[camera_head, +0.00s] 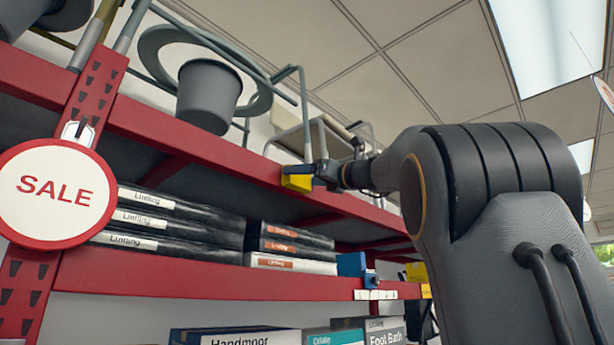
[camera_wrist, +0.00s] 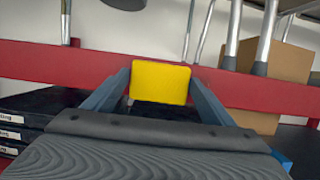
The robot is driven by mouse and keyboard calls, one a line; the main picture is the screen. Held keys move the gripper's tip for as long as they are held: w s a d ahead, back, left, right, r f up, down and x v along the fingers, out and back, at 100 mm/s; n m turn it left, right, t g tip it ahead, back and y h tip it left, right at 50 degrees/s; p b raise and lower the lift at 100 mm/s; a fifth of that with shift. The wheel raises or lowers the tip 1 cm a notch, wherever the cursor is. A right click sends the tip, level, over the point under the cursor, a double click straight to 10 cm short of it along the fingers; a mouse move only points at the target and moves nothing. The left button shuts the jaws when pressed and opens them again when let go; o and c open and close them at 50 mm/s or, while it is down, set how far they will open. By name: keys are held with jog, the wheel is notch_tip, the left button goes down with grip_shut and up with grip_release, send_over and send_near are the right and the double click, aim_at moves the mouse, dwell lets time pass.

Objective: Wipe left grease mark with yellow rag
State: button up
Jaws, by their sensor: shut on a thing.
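My gripper (camera_wrist: 160,88) is shut on the yellow rag (camera_wrist: 160,82), which shows as a small yellow block between the two fingers in the wrist view. In the head view the yellow rag (camera_head: 297,182) is at the front of the red upper shelf beam (camera_head: 210,145), with my gripper (camera_head: 318,172) just right of it. The rag appears to be at or very close to the beam; I cannot tell whether it touches. No grease mark can be made out in either view; the rag and gripper cover part of the beam.
Scooter-like metal frames and a grey bucket (camera_head: 208,95) stand on the upper shelf. Black boxes (camera_head: 175,225) lie on the shelf below. A round SALE sign (camera_head: 57,194) hangs at the left upright. A cardboard box (camera_wrist: 285,62) is behind the beam at right.

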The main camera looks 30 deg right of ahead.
aim_at(308, 180)
jog(key=shift+w+a, duration=0.1)
jog(key=shift+w, duration=0.1)
jog(key=shift+w+d+p, duration=0.25)
jog(key=shift+d, duration=0.5)
jog(key=shift+w+d+p, duration=0.2)
jog(key=shift+w+d, duration=0.05)
jog(key=shift+d, duration=0.5)
jog(key=shift+w+d, duration=0.45)
jog(key=shift+d, duration=0.75)
jog(key=shift+w+d, duration=0.45)
jog(key=shift+d, duration=0.7)
jog(key=shift+w+d, duration=0.45)
jog(key=shift+d, duration=0.75)
jog(key=shift+a, duration=0.1)
jog(key=shift+s+a+b, duration=0.6)
jog(key=shift+a+b, duration=0.05)
jog(key=shift+a, duration=1)
jog(key=shift+s+a+b, duration=0.6)
jog(key=shift+a+b, duration=0.1)
jog(key=shift+a, duration=1)
jog(key=shift+s+a+b, duration=0.6)
jog(key=shift+a+b, duration=0.05)
jog(key=shift+a, duration=1)
